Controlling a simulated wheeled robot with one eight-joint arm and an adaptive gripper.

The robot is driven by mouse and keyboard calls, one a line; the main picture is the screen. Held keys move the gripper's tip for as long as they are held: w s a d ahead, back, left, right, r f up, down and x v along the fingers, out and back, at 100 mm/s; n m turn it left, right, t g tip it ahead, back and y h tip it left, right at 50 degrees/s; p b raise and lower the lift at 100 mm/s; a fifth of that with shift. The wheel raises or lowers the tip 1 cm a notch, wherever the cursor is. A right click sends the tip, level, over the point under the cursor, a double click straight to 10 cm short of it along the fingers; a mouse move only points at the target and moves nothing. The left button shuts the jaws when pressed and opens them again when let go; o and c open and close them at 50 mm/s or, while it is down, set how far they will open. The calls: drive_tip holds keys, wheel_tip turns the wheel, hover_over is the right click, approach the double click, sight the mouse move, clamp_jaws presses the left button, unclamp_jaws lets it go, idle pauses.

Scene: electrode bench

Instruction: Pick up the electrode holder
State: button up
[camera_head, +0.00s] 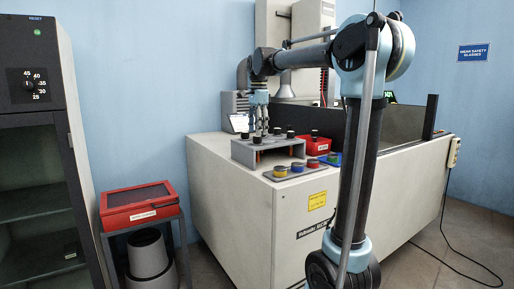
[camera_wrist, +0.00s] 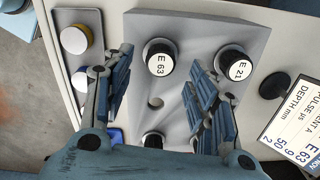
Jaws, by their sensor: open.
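The electrode holders have round black heads with white label discs. In the wrist view one reads E 63 (camera_wrist: 158,58) and another reads E 21 (camera_wrist: 236,65). A third holder (camera_wrist: 153,138) is partly hidden by my gripper. They stand in a grey rack (camera_wrist: 175,25), which also shows on the bench in the head view (camera_head: 284,157). My gripper (camera_wrist: 158,68) is open above the rack, pointing down, with one finger on each side of the E 63 holder in the picture. I cannot tell whether the fingertips reach down beside its head. In the head view my gripper (camera_head: 262,128) is small.
A screen (camera_wrist: 295,125) beside the rack shows E 63. Coloured round pieces (camera_head: 280,171) line the bench's front edge, and a red box (camera_head: 316,146) stands right of the rack. A red case (camera_head: 138,203) sits on a low stand at left. An empty hole shows in the rack.

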drive_tip(key=shift+a+f, duration=0.1)
drive_tip(key=shift+f, duration=1.7)
clamp_jaws()
